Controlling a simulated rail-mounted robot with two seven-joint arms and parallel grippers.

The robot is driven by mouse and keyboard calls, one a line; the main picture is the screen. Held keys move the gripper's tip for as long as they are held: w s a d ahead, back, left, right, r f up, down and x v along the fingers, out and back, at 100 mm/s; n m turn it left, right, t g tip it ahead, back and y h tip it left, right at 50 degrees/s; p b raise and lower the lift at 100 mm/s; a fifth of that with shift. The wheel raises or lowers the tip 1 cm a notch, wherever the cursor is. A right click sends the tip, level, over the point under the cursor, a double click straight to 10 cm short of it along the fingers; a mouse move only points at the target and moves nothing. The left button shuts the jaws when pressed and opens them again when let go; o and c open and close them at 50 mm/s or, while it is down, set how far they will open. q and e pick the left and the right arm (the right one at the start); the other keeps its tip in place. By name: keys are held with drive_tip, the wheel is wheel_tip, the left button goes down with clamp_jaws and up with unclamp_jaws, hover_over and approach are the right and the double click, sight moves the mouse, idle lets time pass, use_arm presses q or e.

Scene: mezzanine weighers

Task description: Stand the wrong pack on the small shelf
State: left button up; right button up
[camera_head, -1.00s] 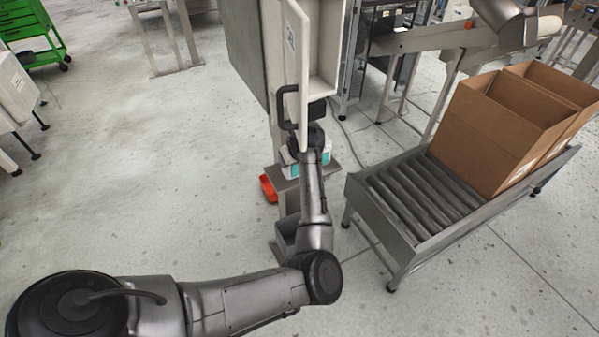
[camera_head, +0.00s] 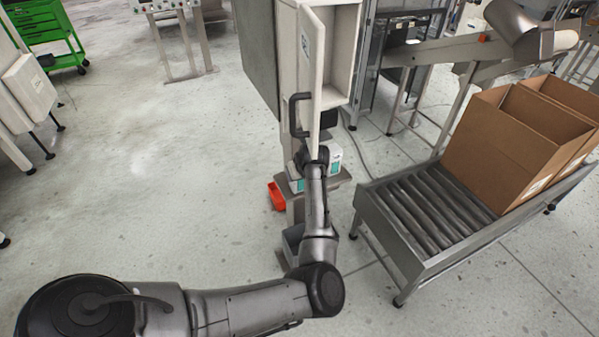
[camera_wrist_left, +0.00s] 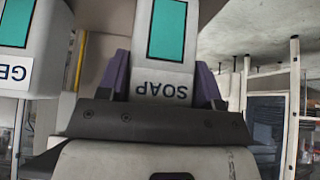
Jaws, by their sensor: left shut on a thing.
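A white pack with a teal panel and the word SOAP (camera_wrist_left: 172,48) is between the purple fingers of my left gripper (camera_wrist_left: 165,85) in the left wrist view. The gripper is shut on it, and its lettering appears upside down there. A second white pack with a teal panel, its label starting GE (camera_wrist_left: 18,75), stands apart at the left of that view. In the head view, white and teal surfaces show either side of my left wrist, above a small grey-brown shelf (camera_head: 345,180). My wrist hides the fingers there, and I cannot tell whether the held pack touches the shelf.
A pale cabinet with an open door (camera_head: 311,75) and black handle (camera_head: 297,117) rises just above my wrist. A red bin (camera_head: 277,196) is beside the shelf post. A roller conveyor (camera_head: 410,215) with open cardboard boxes (camera_head: 505,150) is to the right.

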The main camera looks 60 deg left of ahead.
use_arm(q)
drive_tip(key=shift+f, duration=0.15)
drive_tip(key=o, duration=1.1)
drive_tip(key=shift+p+v, duration=0.3)
drive_tip(key=shift+v, duration=1.85)
drive_tip(key=shift+a, duration=0.1)
